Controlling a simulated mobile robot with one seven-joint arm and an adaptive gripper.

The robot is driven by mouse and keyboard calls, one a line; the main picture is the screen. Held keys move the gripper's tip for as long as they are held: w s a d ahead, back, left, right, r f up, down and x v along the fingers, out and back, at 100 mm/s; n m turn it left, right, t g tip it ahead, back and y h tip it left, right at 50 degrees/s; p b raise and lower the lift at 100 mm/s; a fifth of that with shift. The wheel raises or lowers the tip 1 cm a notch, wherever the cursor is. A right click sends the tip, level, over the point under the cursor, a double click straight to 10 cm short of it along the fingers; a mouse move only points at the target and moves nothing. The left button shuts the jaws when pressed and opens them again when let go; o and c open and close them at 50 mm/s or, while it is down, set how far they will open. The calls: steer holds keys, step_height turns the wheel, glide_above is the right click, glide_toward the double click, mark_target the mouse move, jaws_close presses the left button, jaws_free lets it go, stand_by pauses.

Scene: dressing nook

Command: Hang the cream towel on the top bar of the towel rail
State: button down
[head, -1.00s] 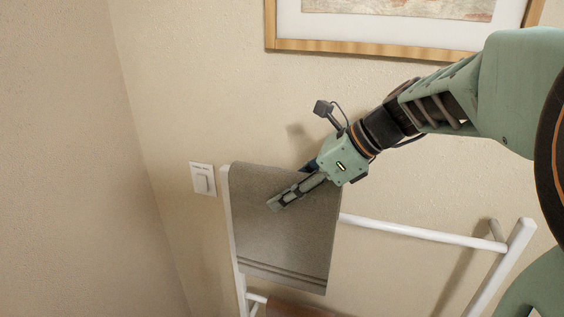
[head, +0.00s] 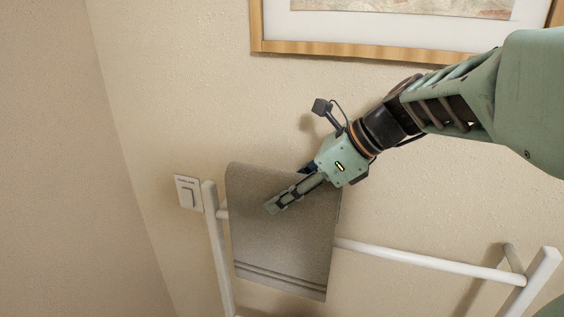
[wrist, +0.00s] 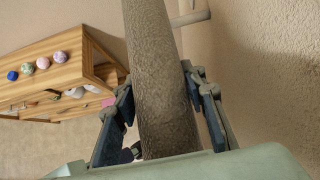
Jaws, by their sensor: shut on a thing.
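The towel (head: 280,245) looks grey-beige, with darker stripes near its lower hem. It hangs from my gripper (head: 284,203) in front of the white towel rail's top bar (head: 420,259). Its upper edge is above the bar, near the left post, and it hides part of the bar. I cannot tell whether any of it is behind the bar or touching it. In the wrist view, my gripper's fingers (wrist: 160,104) are on both sides of the towel (wrist: 158,85), shut on it.
The rail's left post (head: 216,245) and right post (head: 538,275) stand near the wall. A light switch (head: 189,193) is left of the rail. A framed picture (head: 400,49) hangs above. The wrist view shows a wooden unit (wrist: 45,62) with several coloured balls.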

steer(key=shift+w, duration=0.25)
steer(key=shift+w+d+f+b, duration=0.2)
steer(key=shift+w+f+b, duration=0.1)
steer(key=shift+f, duration=0.5)
steer(key=shift+s+a+f+b, duration=0.15)
steer(key=shift+s+f+b, duration=0.15)
steer(key=shift+f+b, duration=0.25)
steer(key=shift+w+f+b, duration=0.1)
steer(key=shift+f+b, duration=0.3)
steer(key=shift+f, duration=0.35)
steer(key=shift+f+b, duration=2.2)
steer(key=shift+f, duration=1.65)
steer(key=c, duration=1.1)
jaws_free()
steer(key=shift+c, duration=0.2)
